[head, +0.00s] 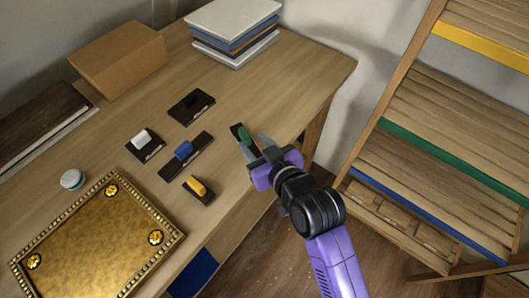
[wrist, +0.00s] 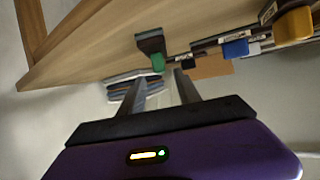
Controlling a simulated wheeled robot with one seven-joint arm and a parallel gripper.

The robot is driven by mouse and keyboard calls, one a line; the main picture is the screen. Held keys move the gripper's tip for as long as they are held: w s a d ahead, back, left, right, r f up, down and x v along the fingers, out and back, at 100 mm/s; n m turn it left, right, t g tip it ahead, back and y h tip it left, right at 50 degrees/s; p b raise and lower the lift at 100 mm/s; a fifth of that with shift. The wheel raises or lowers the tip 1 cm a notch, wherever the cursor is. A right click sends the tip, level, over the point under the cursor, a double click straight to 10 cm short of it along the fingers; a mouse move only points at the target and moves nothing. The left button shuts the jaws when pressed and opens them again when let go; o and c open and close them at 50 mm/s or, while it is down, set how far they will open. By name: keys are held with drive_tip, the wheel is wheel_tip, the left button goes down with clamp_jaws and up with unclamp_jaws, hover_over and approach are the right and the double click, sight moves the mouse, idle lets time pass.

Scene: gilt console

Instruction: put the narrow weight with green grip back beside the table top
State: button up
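The narrow weight with green grip (head: 243,135) has a dark, thin base and stands on the wooden table near its right-hand edge. In the wrist view its green grip (wrist: 158,62) shows just beyond and between my fingertips. My gripper (head: 257,144) is purple with grey fingers, which are apart with nothing held between them. One finger partly covers the weight in the head view. A gilt panel (head: 92,244) with a beaded rim and gold flower ornaments lies at the table's lower left; it may be the table top.
Other dark-based weights stand between: white grip (head: 142,139), blue grip (head: 183,150), yellow grip (head: 197,186) and black (head: 191,106). A small white round jar (head: 72,179) is near the panel. A cardboard box (head: 118,58) and book stack (head: 233,30) stand behind. Wooden shelves (head: 445,110) are right.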

drive_tip(key=v, duration=0.5)
drive_tip(key=shift+s+d+r, duration=0.1)
drive_tip(key=shift+s+d, duration=0.05)
drive_tip(key=shift+s, duration=0.2)
drive_tip(key=s+d+f+m+t+h, duration=0.1)
drive_tip(key=s+d+f+m+h, duration=0.1)
drive_tip(key=s+d, duration=0.5)
drive_tip(key=s+d+f+m+t+h, duration=0.1)
drive_tip(key=s+d+f+m+h, duration=0.15)
drive_tip(key=s+d, duration=0.5)
drive_tip(key=s+d+r+h, duration=0.1)
drive_tip(key=s+d+r, duration=0.1)
drive_tip(key=s, duration=0.6)
drive_tip(key=s+d+r+m+t+h, duration=0.1)
drive_tip(key=s+d+r, duration=0.2)
drive_tip(key=s, duration=0.5)
drive_tip(key=shift+r, duration=0.8)
drive_tip(key=shift+m, duration=0.25)
